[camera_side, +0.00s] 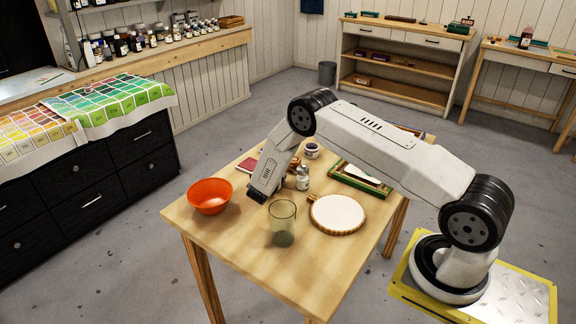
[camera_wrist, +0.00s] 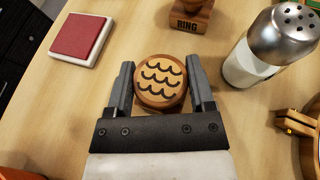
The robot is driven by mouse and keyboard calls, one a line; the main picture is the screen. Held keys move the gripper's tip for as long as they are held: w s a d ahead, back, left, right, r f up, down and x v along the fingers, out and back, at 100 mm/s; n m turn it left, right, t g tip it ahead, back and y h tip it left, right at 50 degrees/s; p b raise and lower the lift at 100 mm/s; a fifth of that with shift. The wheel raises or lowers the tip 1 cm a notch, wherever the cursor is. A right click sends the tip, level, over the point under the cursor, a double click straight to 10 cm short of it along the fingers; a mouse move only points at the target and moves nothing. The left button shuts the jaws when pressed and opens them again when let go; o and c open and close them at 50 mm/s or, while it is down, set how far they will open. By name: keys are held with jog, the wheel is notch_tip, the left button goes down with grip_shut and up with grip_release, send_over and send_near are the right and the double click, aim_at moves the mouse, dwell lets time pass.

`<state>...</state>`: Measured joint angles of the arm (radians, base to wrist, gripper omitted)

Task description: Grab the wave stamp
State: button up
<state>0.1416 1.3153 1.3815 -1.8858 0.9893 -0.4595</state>
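The wave stamp (camera_wrist: 160,80) is a round wooden piece with dark wavy lines on its top face. In the wrist view it stands between the two fingers of my gripper (camera_wrist: 161,72). The fingers are spread wide, one on each side of it, with little or no gap showing; firm contact cannot be made out. In the side view my gripper (camera_side: 263,190) is low over the table, and I cannot make out the wave stamp there. Another wooden stamp, marked RING (camera_wrist: 190,22), stands just beyond.
A red ink pad (camera_wrist: 80,38) lies at upper left and a metal-topped shaker (camera_wrist: 272,48) stands close on the right. An orange bowl (camera_side: 210,195), a glass (camera_side: 282,224), a round white pad (camera_side: 337,214) and a green-edged tray (camera_side: 362,180) are around on the wooden table (camera_side: 262,268).

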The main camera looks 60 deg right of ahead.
jog(key=c, duration=0.4)
jog(key=shift+r, duration=0.2)
jog(key=shift+r, duration=0.35)
notch_tip(320, 180, up, 2)
jog(key=shift+s+r, duration=0.15)
jog(key=shift+r, duration=0.1)
jog(key=shift+s+a+r, duration=0.75)
jog(key=shift+s+r, duration=0.8)
jog(key=shift+s, duration=0.6)
jog(key=shift+s+a+r, duration=0.75)
jog(key=shift+s+r, duration=0.85)
jog(key=shift+s, duration=0.6)
jog(key=shift+s+a+r, duration=0.75)
jog(key=shift+s+r, duration=0.8)
jog(key=shift+s, duration=0.6)
